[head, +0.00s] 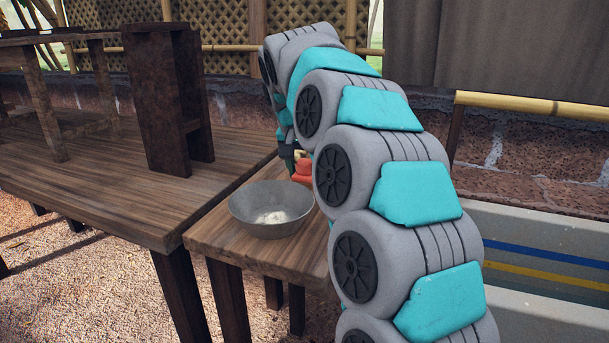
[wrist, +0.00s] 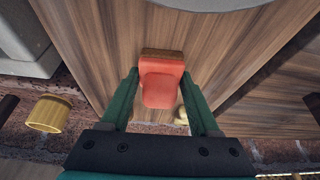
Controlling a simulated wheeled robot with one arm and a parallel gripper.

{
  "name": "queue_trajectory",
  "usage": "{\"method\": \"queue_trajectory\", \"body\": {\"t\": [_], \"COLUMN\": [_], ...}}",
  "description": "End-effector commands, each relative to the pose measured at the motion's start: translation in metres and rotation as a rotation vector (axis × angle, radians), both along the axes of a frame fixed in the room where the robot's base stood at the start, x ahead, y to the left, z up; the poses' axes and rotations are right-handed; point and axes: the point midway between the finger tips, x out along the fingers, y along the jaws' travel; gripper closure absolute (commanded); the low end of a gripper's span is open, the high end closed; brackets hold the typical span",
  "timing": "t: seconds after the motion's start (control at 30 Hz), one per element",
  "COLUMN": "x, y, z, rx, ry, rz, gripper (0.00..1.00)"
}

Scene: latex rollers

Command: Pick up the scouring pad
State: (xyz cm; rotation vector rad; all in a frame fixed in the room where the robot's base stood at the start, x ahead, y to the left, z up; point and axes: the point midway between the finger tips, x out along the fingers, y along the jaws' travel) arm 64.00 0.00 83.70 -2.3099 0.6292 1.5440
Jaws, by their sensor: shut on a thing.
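The scouring pad (wrist: 162,88) is red-orange with a brown edge at its far end in the wrist view. It lies between the two green fingers of my gripper (wrist: 161,76), which is shut on it. In the head view a small part of the red pad (head: 302,172) shows just behind the bowl, beside my arm. My arm hides most of the gripper there. I cannot tell whether the pad touches the table or is slightly above it.
A grey metal bowl (head: 240,207) with something pale inside stands on the small wooden table (head: 222,238), close to the pad. A larger wooden table (head: 100,190) with a dark wooden stand (head: 160,100) is at left. A brick wall runs behind.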

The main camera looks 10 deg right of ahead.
Motion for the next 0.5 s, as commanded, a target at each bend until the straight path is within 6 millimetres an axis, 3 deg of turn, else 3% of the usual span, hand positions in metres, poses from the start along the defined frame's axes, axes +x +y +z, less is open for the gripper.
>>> {"method": "queue_trajectory", "body": {"t": [0.1, 0.5], "x": [-0.0001, 0.0002], "y": [0.0000, -0.0002], "z": [0.0002, 0.0040], "rx": [0.000, 0.000], "ry": [0.000, -0.001], "rz": [0.000, -0.001], "gripper": [0.94, 0.94]}}
